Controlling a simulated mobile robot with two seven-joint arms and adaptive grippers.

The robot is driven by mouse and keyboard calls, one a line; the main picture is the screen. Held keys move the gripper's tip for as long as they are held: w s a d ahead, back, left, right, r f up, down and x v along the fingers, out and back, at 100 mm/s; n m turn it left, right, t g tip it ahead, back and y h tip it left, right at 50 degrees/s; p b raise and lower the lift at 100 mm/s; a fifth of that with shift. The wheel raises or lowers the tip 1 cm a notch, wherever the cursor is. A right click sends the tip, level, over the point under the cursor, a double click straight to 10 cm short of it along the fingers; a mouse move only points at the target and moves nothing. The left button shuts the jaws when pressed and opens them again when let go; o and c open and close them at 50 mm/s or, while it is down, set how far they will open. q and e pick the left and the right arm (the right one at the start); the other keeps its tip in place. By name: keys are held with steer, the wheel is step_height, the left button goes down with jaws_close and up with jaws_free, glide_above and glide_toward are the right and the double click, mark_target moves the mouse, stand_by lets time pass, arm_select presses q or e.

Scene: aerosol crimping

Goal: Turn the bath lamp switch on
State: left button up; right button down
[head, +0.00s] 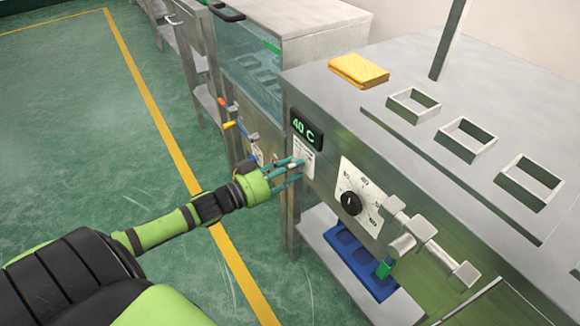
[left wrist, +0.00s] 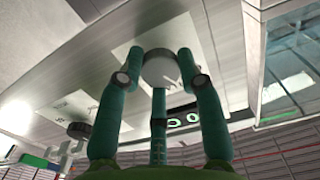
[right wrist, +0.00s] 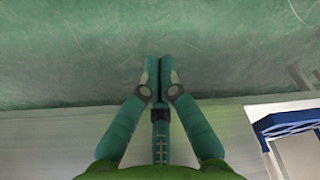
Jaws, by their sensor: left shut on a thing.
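The bath lamp switch shows in the left wrist view as a round grey knob (left wrist: 160,68) on a pale plate. My left gripper (left wrist: 158,62) is shut on it, with fingers on both sides. In the head view my left gripper (head: 295,170) reaches a white plate (head: 307,160) below the green 40 C display (head: 306,130) on the steel bath front (head: 325,145). There the fingers mostly cover the knob, and its setting cannot be read. My right gripper (right wrist: 158,78) has its fingers together, empty, over the green floor; the head view does not show it.
A black dial (head: 351,203) on a numbered plate and grey valve handles (head: 425,230) sit right of the left gripper. A blue tray (head: 350,255) lies on the shelf below. The floor at left is clear.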

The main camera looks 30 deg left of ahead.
arm_select(q)
steer(key=shift+m+p, duration=2.25)
steer(key=shift+m, duration=3.25)
arm_select(e)
steer(key=shift+w+d+f+t, duration=0.25)
steer(key=shift+w+f+t, duration=0.15)
steer(key=shift+w+t, duration=0.2)
steer(key=shift+w+d+f+t, duration=0.2)
steer(key=shift+w+f+t, duration=0.2)
steer(key=shift+w+t, duration=0.15)
arm_select(q)
steer(key=o, duration=1.1)
steer(key=shift+o, duration=0.2)
arm_select(e)
steer(key=shift+f, duration=0.1)
arm_select(q)
steer(key=shift+s, duration=0.1)
